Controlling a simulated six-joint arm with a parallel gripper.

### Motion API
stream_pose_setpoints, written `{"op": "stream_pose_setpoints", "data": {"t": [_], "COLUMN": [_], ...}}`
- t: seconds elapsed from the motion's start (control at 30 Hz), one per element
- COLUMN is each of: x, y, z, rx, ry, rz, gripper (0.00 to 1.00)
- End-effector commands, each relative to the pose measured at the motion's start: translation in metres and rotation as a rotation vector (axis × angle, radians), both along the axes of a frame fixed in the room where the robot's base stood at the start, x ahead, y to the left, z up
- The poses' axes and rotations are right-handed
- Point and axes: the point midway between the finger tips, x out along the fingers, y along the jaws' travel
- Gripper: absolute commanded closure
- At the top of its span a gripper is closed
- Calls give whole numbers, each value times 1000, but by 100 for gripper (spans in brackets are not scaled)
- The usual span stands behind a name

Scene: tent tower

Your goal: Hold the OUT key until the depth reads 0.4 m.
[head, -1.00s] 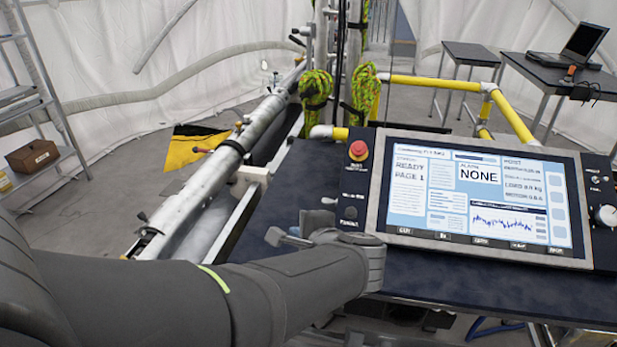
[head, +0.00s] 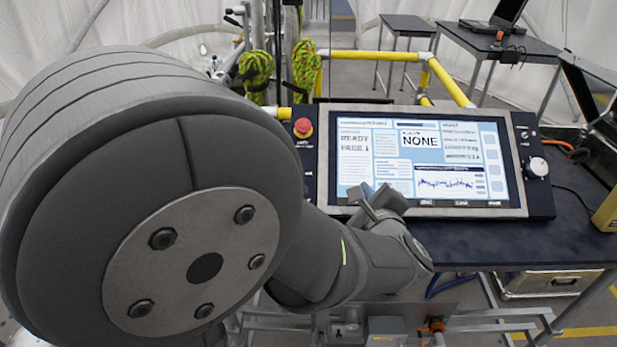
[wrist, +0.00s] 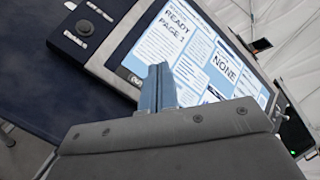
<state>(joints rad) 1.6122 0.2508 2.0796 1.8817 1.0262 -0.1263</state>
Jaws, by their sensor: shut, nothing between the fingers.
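The console's screen (head: 430,165) is lit and reads READY, PAGE 1 and NONE; it also shows in the wrist view (wrist: 190,50). Its smaller readings, the depth among them, are too blurred to read. Dark key labels (head: 460,203) run along the screen's lower edge; my gripper hides the left ones in the head view. In the wrist view a dark label, perhaps OUT (wrist: 134,79), sits at the screen's lower left corner. My gripper (head: 368,193) is shut and empty, in front of the screen's lower left part. Its fingertips (wrist: 158,70) appear just right of that label; contact cannot be told.
A red stop button (head: 303,127) is left of the screen and a pale knob (head: 537,168) right of it. A yellow rail (head: 375,56) runs behind the console. A laptop (head: 495,15) stands on a back table. The dark tabletop right of my gripper is largely clear.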

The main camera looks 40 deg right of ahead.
Motion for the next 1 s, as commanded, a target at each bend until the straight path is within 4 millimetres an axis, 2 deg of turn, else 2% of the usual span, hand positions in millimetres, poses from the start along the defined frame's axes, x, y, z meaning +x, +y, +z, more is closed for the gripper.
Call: {"op": "stream_pose_setpoints", "data": {"t": [0.23, 0.7, 1.0], "x": [4, 30, 36], "y": [-3, -28, -35], "z": [-8, -59, -72], "rx": [2, 3, 0], "ry": [-1, 0, 1], "rz": [2, 2, 2], "gripper": [100, 100, 100]}}
